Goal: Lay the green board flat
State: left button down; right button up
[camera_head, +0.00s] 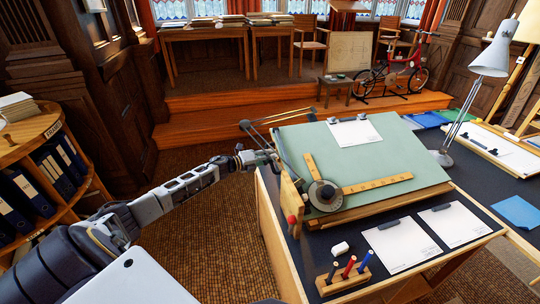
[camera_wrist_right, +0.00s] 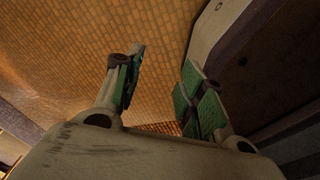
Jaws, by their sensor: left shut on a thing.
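The green board (camera_head: 390,150) is on the dark desk at the centre of the head view. It is tilted, with its far side higher than its front edge, which has a wooden ledge. My left gripper (camera_head: 271,157) is shut at the board's left edge and seems to grip that edge; its fingertips are small and partly hidden. A red knob (camera_head: 291,219) is on the wooden side piece below it. In the right wrist view, my right gripper (camera_wrist_right: 163,80) is open and empty, with its green-padded fingers apart over the brown floor.
In front are a pen holder (camera_head: 343,279), an eraser (camera_head: 340,248) and papers (camera_head: 402,244). A white lamp (camera_head: 494,55) stands right.

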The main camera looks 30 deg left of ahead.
pick_arm(q)
jog(key=f+b, duration=0.1)
jog(key=f, duration=0.1)
jog(key=a+f+n+b, duration=0.1)
jog(key=f, duration=0.2)
jog(key=w+f+n+g+b, duration=0.1)
jog(key=f, duration=0.2)
jog(key=shift+a+f, duration=0.15)
jog(key=shift+a, duration=0.05)
jog(key=shift+f+n+b, duration=0.4)
jog(key=shift+f+b, duration=0.05)
jog(key=shift+f, duration=0.2)
pick_arm(e)
jog(key=w+a, duration=0.3)
jog(key=w, duration=0.5)
jog(key=shift+a+f+t, duration=0.15)
jog(key=shift+f+t, duration=0.2)
jog(key=shift+t, duration=0.05)
pick_arm(q)
jog(key=shift+s+f, duration=0.1)
jog(key=shift+f, duration=0.05)
pick_arm(e)
jog(key=shift+w, duration=0.1)
pick_arm(q)
jog(key=c, duration=1.5)
grip_release()
jog(key=shift+o, duration=0.2)
jog(key=shift+a, duration=0.1)
